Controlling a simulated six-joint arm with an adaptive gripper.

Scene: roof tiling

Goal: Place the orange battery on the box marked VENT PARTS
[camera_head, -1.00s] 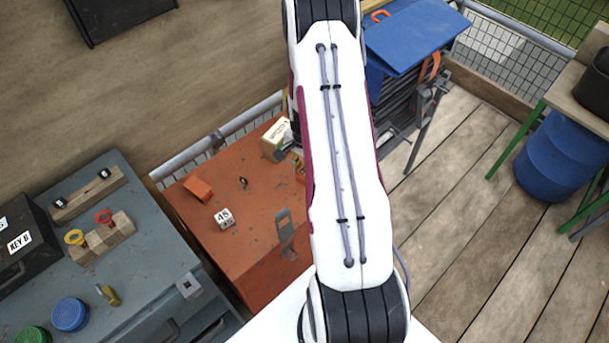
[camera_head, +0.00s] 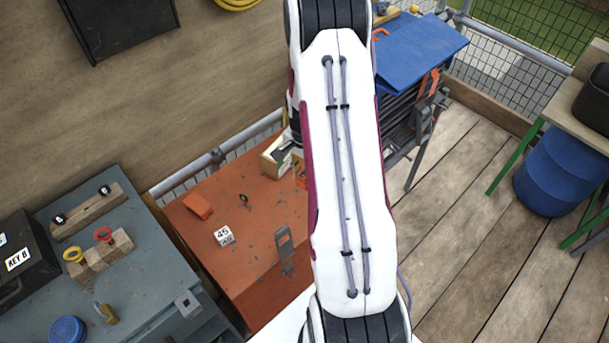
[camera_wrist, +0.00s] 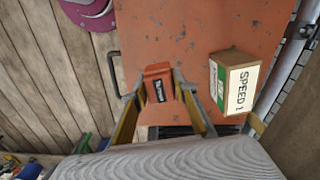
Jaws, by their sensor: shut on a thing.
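In the wrist view my gripper (camera_wrist: 158,92) is shut on the orange battery (camera_wrist: 157,77), which has a dark label and sits between the two fingers. An orange worktop lies beneath it. In the head view my arm hides most of my gripper, and I cannot tell the held battery apart there. I see no box with a readable VENT PARTS mark.
The orange worktop (camera_head: 262,215) carries an orange block (camera_head: 198,206) and a white numbered cube (camera_head: 224,236). A grey bench (camera_head: 140,265) at left holds wooden blocks, a padlock and a KEY B box (camera_head: 22,258). Mesh fencing runs behind. A blue-lidded case (camera_head: 418,50) stands right.

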